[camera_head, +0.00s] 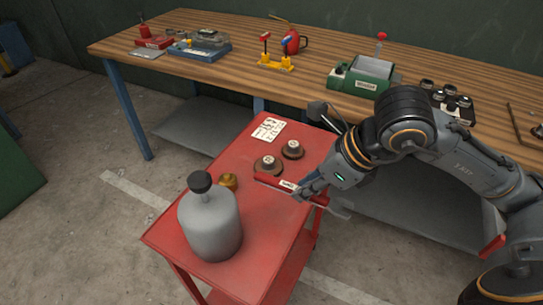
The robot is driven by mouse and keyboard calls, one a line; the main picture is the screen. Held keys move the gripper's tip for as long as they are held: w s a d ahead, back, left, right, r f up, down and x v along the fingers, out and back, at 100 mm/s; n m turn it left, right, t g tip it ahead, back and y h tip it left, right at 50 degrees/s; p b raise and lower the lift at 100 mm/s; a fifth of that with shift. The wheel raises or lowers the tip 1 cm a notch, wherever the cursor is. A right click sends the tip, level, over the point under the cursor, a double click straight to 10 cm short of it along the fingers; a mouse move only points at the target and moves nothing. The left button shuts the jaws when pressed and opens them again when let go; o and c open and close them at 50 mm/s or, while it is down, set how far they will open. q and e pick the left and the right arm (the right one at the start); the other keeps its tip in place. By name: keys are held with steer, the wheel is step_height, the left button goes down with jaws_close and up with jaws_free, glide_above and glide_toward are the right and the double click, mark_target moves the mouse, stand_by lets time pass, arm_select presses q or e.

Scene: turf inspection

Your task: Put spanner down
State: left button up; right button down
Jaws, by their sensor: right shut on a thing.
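My right gripper (303,191) reaches in from the right over the red trolley (232,151). It is shut on the spanner, which has a red handle (270,181) with a white label and a grey end (340,209) past the trolley's right edge. The spanner lies roughly level across the trolley's right half. I cannot tell whether it touches the top. The gripper hides part of its middle. My left gripper is not in view.
On the trolley stand a grey bottle (211,226) with a black cap, a small brass piece (228,181), two round weights (268,165) (293,149) and a white card (268,130). A wooden bench (223,75) with several tools runs behind. The trolley's front right top is clear.

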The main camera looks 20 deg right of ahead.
steer(key=shift+w, duration=0.4)
steer(key=w+a+f+p, duration=0.1)
steer(key=w+f+p, duration=0.15)
steer(key=w, duration=0.55)
glide_above(271, 190)
steer(key=f, duration=0.6)
steer(key=shift+s+d+f, duration=0.1)
steer(key=shift+s+d, duration=0.05)
steer(key=shift+s, duration=0.25)
steer(key=shift+w+f, duration=0.35)
steer(key=shift+f, duration=0.05)
step_height(271, 190, down, 3)
steer(key=shift+w+f, duration=0.1)
steer(key=shift+f, duration=0.1)
steer(key=c, duration=1.3)
jaws_free()
steer(key=shift+o, duration=0.2)
steer(key=shift+r, duration=0.1)
steer(key=v, duration=1.2)
